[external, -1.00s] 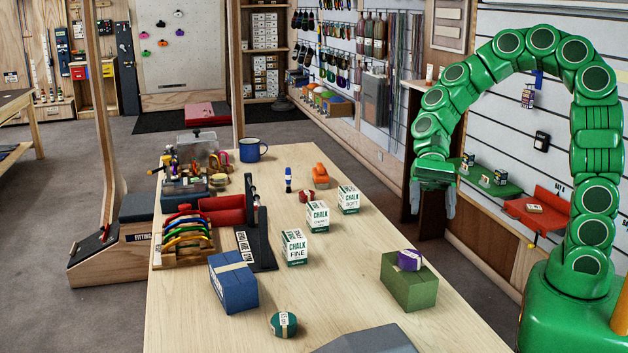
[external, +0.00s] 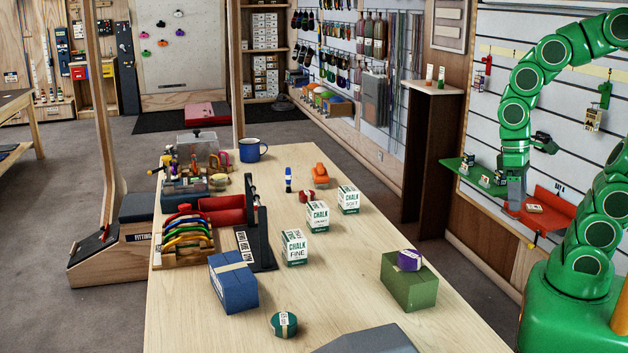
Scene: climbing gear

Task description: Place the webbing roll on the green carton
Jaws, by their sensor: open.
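The green carton (external: 409,287) stands on the right part of the wooden table. A purple roll with a pale label (external: 409,260) rests on top of it, near its back right corner. A dark green round roll with a pale label (external: 283,324) lies on the table near the front, left of the carton. The view does not settle which roll is webbing. My gripper (external: 514,206) is open and points down, off the table to the right, by the red wall shelf. It is well apart from the carton and both rolls.
The wooden table (external: 345,300) also holds a blue carton (external: 233,283), chalk boxes (external: 294,248), a black stand and a rack of coloured pieces. A grey object fills its front edge. A red shelf (external: 547,212) and a green shelf (external: 478,172) hang on the right wall.

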